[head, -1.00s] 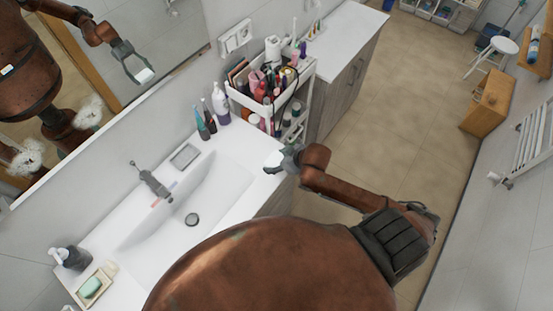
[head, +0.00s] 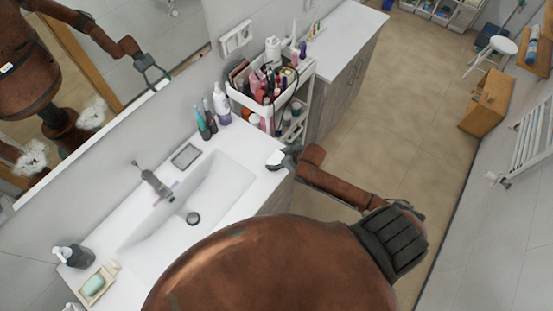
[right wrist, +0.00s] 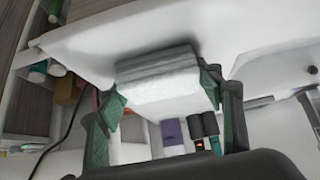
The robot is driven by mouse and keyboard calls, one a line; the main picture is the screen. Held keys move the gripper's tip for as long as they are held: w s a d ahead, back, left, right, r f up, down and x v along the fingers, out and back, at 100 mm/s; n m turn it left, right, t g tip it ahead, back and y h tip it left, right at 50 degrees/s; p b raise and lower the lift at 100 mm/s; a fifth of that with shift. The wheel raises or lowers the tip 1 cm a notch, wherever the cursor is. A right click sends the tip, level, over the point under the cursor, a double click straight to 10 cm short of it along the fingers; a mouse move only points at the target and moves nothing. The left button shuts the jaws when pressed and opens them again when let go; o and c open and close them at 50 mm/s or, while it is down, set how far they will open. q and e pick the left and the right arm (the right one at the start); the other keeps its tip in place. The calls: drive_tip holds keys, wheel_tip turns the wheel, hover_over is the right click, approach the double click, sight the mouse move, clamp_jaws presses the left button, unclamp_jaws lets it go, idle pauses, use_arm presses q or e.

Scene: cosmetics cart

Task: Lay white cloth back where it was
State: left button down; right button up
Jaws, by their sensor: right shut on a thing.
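My right gripper (head: 283,158) is over the right end of the white washbasin counter (head: 240,140). It is shut on the white cloth (head: 274,157), which looks like a small folded block. In the right wrist view the white cloth (right wrist: 165,90) sits between the two green fingers of my right gripper (right wrist: 165,105), with its layered folded edge on the far side. The cloth is at or just above the counter surface; I cannot tell whether it touches. My left gripper is not in view.
The basin (head: 205,195), faucet (head: 152,180) and soap dish (head: 95,288) lie left. The counter around the cloth is clear.

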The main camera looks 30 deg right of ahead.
drive_tip(key=o, duration=1.6)
drive_tip(key=shift+c, duration=0.2)
drive_tip(key=v, duration=1.2)
drive_tip(key=shift+a, duration=0.1)
